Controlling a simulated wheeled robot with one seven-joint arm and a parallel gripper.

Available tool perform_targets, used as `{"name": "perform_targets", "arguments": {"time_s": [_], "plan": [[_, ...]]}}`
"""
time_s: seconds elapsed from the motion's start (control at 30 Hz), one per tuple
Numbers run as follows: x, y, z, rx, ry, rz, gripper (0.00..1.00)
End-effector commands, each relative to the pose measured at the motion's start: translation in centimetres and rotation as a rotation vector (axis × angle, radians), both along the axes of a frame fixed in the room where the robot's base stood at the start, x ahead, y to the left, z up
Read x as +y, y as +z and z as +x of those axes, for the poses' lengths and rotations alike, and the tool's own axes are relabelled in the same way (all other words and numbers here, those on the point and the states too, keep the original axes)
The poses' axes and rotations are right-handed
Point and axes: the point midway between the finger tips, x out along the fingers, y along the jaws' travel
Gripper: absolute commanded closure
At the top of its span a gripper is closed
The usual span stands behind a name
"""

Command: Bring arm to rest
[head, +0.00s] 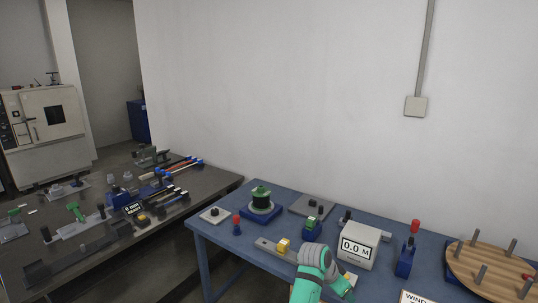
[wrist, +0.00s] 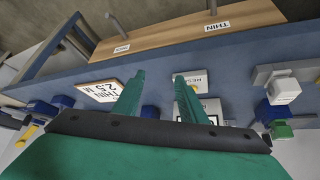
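My gripper (wrist: 158,76) shows in the wrist view with its two green fingers spread apart and nothing between them. Beyond the fingers lie the blue table (wrist: 215,52) and a labelled wooden board (wrist: 165,35). In the head view my green and grey arm (head: 312,258) reaches over the front of the blue table (head: 230,262). My fingertips cannot be made out clearly there.
A white display box reading 0.0 M (head: 358,246) stands close right of my arm. A green spool (head: 261,199), a red-topped blue device (head: 405,258) and a pegged round wooden board (head: 462,265) share the table. A dark cluttered bench (head: 120,255) is left.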

Motion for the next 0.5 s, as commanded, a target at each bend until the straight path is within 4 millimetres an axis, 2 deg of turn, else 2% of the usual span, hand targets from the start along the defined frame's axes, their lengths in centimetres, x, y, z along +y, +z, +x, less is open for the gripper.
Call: {"name": "perform_targets", "arguments": {"time_s": [0.03, 0.1, 0.27, 0.5], "plan": [[-0.2, -2.1, -0.8, 0.001, 0.025, -0.023, 0.62], [-0.4, -4.3, -1.7, -0.009, 0.068, -0.058, 0.62], [-0.5, -8.9, -3.9, -0.034, 0.169, -0.131, 0.62], [0.4, -14.6, -8.2, -0.072, 0.326, -0.226, 0.62]]}}
